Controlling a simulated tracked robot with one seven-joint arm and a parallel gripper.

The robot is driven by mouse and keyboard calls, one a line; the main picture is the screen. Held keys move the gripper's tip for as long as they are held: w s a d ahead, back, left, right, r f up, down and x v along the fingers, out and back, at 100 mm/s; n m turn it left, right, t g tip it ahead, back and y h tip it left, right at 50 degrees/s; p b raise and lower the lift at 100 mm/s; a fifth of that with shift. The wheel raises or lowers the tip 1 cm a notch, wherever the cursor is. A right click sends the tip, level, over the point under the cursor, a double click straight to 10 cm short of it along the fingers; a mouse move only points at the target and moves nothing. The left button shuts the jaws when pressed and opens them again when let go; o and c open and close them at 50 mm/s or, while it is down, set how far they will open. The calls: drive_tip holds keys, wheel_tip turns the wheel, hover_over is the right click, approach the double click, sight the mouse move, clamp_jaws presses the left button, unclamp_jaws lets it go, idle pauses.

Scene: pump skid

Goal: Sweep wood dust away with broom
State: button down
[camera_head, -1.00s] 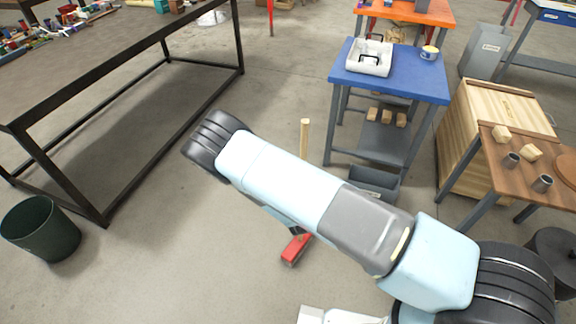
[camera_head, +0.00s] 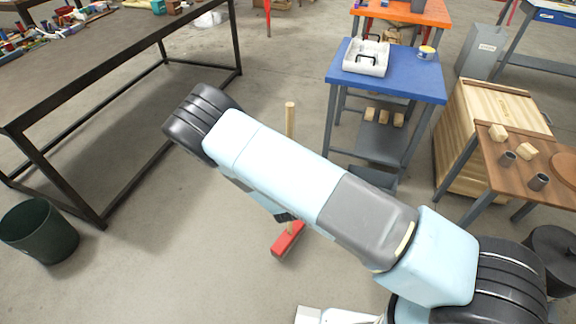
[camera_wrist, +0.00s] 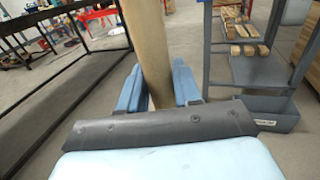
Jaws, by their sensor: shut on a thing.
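The broom has a red head (camera_head: 287,240) and a pale wooden handle (camera_head: 290,118). In the head view the red head is at or near the floor below my arm, and the handle top shows above the arm. The middle of the handle is hidden behind my arm. In the wrist view my gripper (camera_wrist: 158,85) has its blue fingers on either side of the wooden handle (camera_wrist: 148,40), shut on it. The handle stands nearly upright. I cannot make out any wood dust on the floor in either view.
A dark-framed table (camera_head: 100,60) stands at left, with a green bin (camera_head: 38,232) by its near leg. A blue-topped table (camera_head: 390,80) holds a white tray (camera_head: 366,58). A wooden crate (camera_head: 470,130) and brown table (camera_head: 515,170) stand at right. Open concrete floor lies between.

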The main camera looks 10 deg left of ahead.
wheel_tip(320, 180, up, 3)
drive_tip(key=shift+f, duration=0.2)
